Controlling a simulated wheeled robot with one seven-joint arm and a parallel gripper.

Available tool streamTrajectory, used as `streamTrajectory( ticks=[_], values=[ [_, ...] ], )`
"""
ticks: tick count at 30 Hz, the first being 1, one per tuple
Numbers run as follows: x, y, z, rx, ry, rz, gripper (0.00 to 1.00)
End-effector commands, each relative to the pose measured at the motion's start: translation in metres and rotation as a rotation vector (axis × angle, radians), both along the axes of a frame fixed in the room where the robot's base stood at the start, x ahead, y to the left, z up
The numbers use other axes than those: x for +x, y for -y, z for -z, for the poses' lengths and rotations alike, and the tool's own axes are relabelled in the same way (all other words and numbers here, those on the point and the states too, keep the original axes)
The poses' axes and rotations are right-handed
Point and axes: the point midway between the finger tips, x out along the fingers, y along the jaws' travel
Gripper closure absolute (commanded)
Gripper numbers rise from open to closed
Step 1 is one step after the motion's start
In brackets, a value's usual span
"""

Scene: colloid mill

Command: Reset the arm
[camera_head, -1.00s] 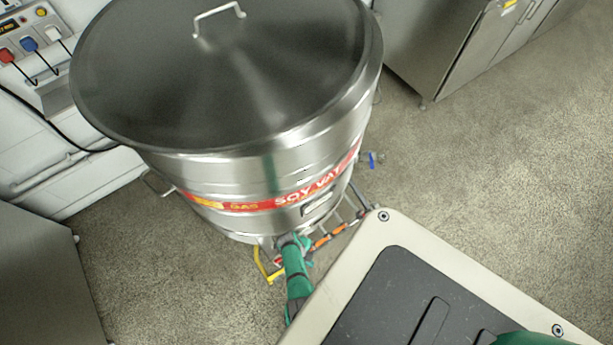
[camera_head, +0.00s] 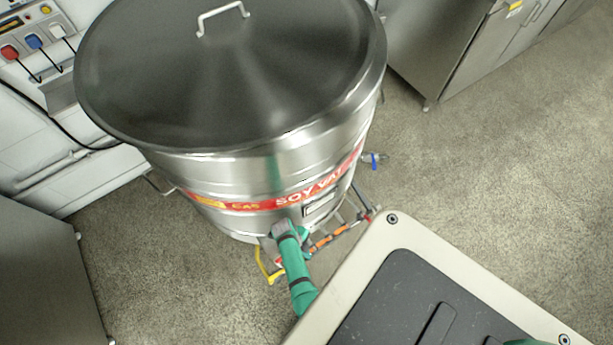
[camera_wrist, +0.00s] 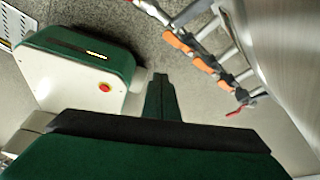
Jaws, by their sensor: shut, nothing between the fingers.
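My gripper (camera_wrist: 160,82) is shut and empty in the wrist view, its dark green fingers together over the floor. In the head view my green arm reaches to the lower front of a large steel vat (camera_head: 235,165) with a red and yellow label band. The fingers are hard to make out there. Below the vat, pipework with orange parts (camera_head: 322,241) runs to the right of my arm. In the wrist view the same orange-handled pipes (camera_wrist: 180,43) lie to the right of the fingers, apart from them. A red lever (camera_wrist: 247,107) hangs at their near end.
A yellow pipe or handle (camera_head: 268,267) is left of my arm and a blue valve handle (camera_head: 374,160) is right of the vat. Steel cabinets (camera_head: 440,50) stand at the back right, another (camera_head: 45,285) at the left. The floor (camera_head: 500,170) at right is clear.

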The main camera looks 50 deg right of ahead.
Motion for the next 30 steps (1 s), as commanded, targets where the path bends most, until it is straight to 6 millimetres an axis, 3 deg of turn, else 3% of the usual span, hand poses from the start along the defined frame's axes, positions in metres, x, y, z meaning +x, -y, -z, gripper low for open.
streamTrajectory(
  ticks=[13,17,23,30],
  values=[
    [-0.001,0.0,0.0,0.0,0.001,-0.001,1.0],
    [-0.007,0.001,0.002,-0.004,0.024,-0.073,1.0],
    [-0.021,0.001,0.0,-0.035,0.134,-0.437,1.0],
    [-0.027,-0.019,-0.035,-0.121,0.262,-0.996,1.0]
  ],
)
